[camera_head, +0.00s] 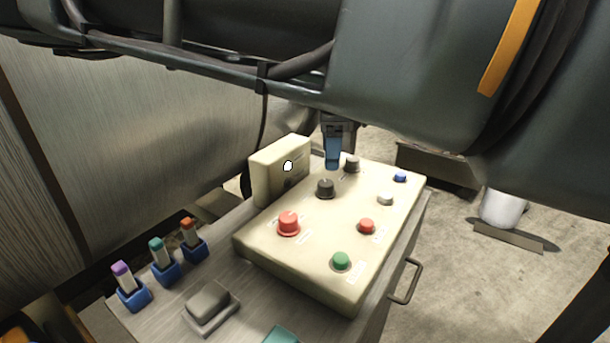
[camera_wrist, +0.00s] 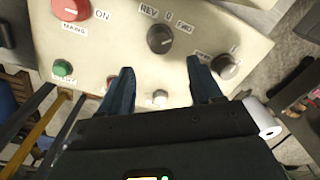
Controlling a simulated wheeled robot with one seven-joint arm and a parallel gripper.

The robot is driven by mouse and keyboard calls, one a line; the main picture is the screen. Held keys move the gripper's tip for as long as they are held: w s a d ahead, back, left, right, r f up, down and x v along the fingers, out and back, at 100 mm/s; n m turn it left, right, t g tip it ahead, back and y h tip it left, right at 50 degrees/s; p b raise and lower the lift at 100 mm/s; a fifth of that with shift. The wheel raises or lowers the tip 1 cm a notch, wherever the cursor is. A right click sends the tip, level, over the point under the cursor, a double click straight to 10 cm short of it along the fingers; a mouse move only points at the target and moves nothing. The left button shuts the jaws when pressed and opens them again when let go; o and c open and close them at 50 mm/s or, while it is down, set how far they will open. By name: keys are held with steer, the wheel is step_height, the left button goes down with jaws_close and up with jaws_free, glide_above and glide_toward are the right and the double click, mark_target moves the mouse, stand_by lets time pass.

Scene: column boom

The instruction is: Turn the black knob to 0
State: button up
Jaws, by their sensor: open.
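The black knob (camera_head: 325,188) stands on the sloped cream panel (camera_head: 262,241), between a red knob and a dark grey knob. In the wrist view the black knob (camera_wrist: 160,39) has the labels REV, 0 and FWD along its upper side in the picture. Its pointer direction is too small to tell with certainty. My gripper (camera_head: 333,160) is above the panel, close behind the black knob in the head view. In the wrist view my gripper (camera_wrist: 161,67) is open and empty, its fingers spread below the black knob in the picture, which is not between them.
A grey knob (camera_wrist: 227,66) sits close to the right finger. The red MAINS knob (camera_head: 288,222) and green (camera_head: 341,260), red (camera_head: 366,226), white (camera_head: 385,199) and blue (camera_head: 400,176) buttons share the panel. A cream box (camera_head: 280,170) stands behind it.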

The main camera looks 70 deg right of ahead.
mark_target(326, 183)
steer(key=shift+w+f, duration=0.2)
steer(key=shift+w, duration=0.05)
steer(key=shift+f, duration=0.35)
step_height(326, 183, down, 7)
steer(key=shift+w+d+r, duration=0.1)
steer(key=shift+r, duration=0.05)
steer(key=c, duration=1)
